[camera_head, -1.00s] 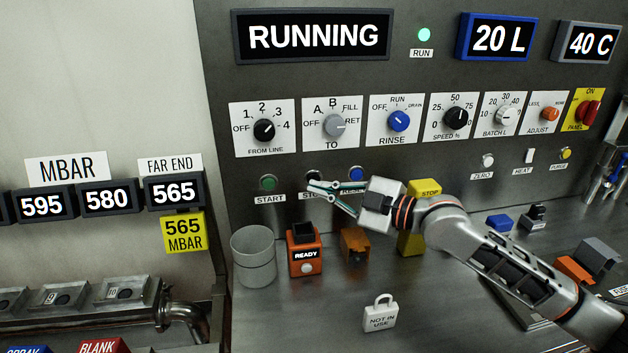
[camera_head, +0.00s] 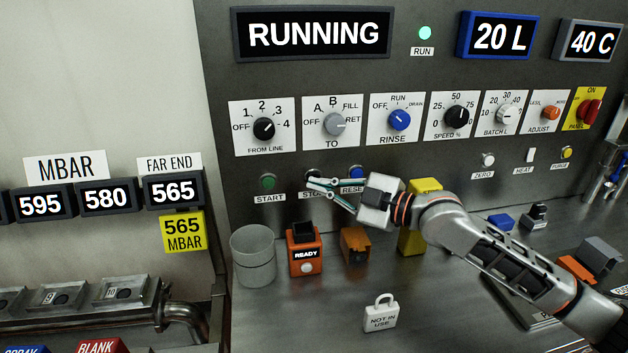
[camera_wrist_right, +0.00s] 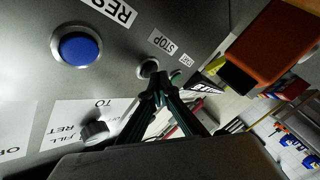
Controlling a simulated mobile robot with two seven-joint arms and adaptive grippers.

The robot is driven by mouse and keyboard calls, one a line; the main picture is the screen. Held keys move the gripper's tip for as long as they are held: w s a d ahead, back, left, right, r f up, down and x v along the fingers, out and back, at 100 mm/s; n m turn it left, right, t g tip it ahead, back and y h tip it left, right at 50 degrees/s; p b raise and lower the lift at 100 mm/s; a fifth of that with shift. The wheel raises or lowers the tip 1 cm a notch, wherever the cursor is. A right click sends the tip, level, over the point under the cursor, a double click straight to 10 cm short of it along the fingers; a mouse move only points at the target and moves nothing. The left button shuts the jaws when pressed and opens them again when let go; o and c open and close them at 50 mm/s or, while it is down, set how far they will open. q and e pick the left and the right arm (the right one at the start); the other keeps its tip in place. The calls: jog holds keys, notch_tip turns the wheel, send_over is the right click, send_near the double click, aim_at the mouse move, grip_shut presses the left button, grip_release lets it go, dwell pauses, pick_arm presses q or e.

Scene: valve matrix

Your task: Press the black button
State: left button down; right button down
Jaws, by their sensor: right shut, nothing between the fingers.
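The black button (camera_head: 312,175) is on the upright steel panel, above the STOP label, between the green START button and the blue RESET button. My right gripper (camera_head: 311,183) is shut and empty, and its fingertips are in front of the button and its label, partly hiding both. In the right wrist view the fingertips (camera_wrist_right: 160,74) are right beside the black button (camera_wrist_right: 148,68), which is partly covered by them. I cannot tell whether they touch it. My left gripper is not in view.
The green button (camera_head: 267,182) and blue button (camera_head: 356,172) flank the black one. Knobs line the panel above. The front counter is mostly clear.

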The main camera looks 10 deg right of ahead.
jog(key=shift+w+b, duration=0.3)
jog(key=shift+w, duration=0.15)
dwell(0.8)
jog(key=shift+s, duration=0.1)
jog(key=shift+s+p, duration=0.7)
jog(key=shift+s, duration=0.1)
